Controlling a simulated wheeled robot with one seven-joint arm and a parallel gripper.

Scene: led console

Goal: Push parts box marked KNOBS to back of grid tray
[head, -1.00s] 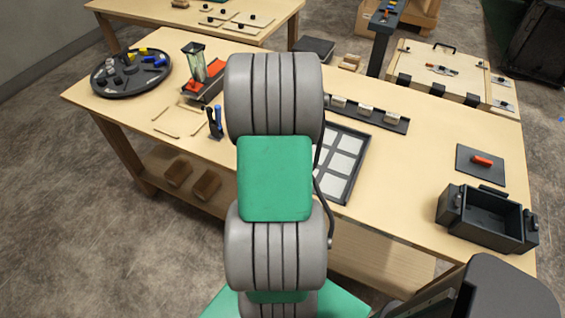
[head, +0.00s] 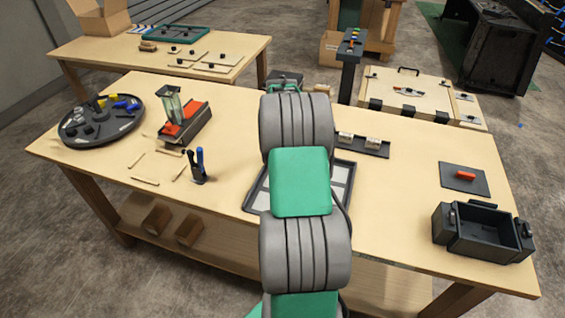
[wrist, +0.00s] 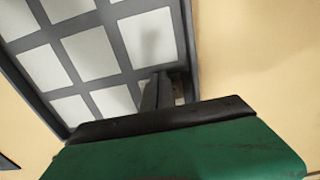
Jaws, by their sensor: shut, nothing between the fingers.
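The grid tray (head: 256,188) lies on the workbench, mostly hidden behind my arm in the head view. In the wrist view the grid tray (wrist: 183,40) shows dark bars around pale cells, and the visible cells look empty. My gripper (wrist: 160,78) is shut and empty, with its fingertips over or beside one corner of the tray; I cannot tell whether they touch it. No KNOBS label is readable. Pale small blocks (head: 373,143) stand in a dark rack (head: 376,153) behind and right of the tray; I cannot tell if one is the KNOBS box.
A round dark tray (head: 100,140) with coloured parts, a red-and-black device (head: 185,125) and a tool holder (head: 198,178) stand left. A dark open bin (head: 483,232) and a plate with a red handle (head: 465,177) are right. Bench space right of the tray is clear.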

